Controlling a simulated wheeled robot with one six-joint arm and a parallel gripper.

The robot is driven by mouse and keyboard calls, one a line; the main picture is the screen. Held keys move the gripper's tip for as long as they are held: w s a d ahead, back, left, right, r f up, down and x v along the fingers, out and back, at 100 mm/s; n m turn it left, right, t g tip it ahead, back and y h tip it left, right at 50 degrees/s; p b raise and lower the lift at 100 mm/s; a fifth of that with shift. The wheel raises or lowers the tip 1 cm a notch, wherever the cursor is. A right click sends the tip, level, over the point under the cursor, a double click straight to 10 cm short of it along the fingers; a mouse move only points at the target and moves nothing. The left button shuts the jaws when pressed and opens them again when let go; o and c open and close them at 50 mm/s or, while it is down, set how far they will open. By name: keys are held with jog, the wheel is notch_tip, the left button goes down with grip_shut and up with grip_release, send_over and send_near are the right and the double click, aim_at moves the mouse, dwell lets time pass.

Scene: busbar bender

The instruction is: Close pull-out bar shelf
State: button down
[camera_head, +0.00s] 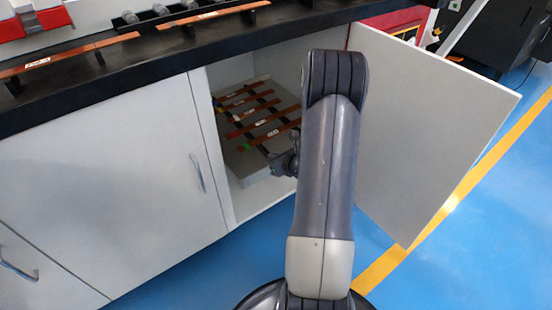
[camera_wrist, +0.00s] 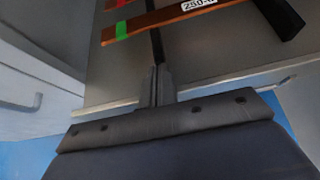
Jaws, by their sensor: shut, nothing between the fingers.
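The pull-out bar shelf (camera_head: 249,176) is a grey board inside the open cabinet compartment, with several copper bars (camera_head: 262,115) lying across dark supports on it. It sits largely within the cabinet opening. My gripper (camera_head: 286,165) is at the shelf's front right part, partly hidden behind my arm. In the wrist view my gripper (camera_wrist: 158,84) has its fingers together, at the front edge of the shelf (camera_wrist: 110,107). Whether the fingers touch the shelf I cannot tell. Bars with coloured ends and a white label (camera_wrist: 199,5) lie just beyond.
The cabinet door (camera_head: 430,130) stands wide open on the right. A closed door (camera_head: 120,190) with a handle is on the left. The black worktop (camera_head: 120,78) overhangs the opening and carries more copper bars. Blue floor (camera_head: 500,220) with a yellow stripe is free on the right.

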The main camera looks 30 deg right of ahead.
aim_at(256, 140)
jog(key=w+b, duration=0.1)
jog(key=w, duration=0.4)
jog(key=w+b, duration=0.1)
jog(key=w, duration=0.4)
jog(key=shift+w+a, duration=0.2)
jog(key=shift+w, duration=0.5)
jog(key=shift+w+r, duration=0.15)
jog(key=shift+r, duration=0.05)
jog(key=shift+r, duration=0.1)
